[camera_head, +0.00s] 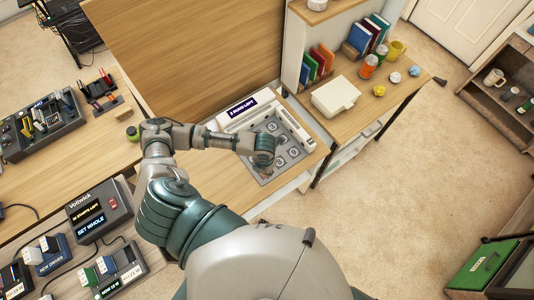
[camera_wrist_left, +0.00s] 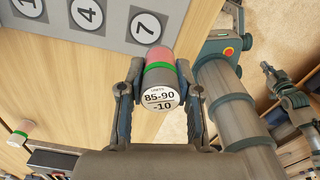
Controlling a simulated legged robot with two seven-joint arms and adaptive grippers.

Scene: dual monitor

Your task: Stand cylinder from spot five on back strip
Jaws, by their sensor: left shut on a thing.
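My left gripper (camera_head: 265,160) is over the grey numbered panel (camera_head: 266,178) in the head view. In the left wrist view the gripper (camera_wrist_left: 158,92) is shut on a cylinder (camera_wrist_left: 160,82) with a pinkish-red part, a green band and a white label reading 85-90 and -10. The cylinder is apart from the table surface as far as I can tell, and its far end is hidden. The panel in the wrist view (camera_wrist_left: 110,30) shows circles marked 1, 4 and 7. A white strip (camera_head: 228,117) with a dark display lies behind the panel.
A white box (camera_head: 335,96) and books are on the shelf table to the right. A black console (camera_head: 98,212) and racks of modules stand at lower left. A wooden upright board rises behind the strip.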

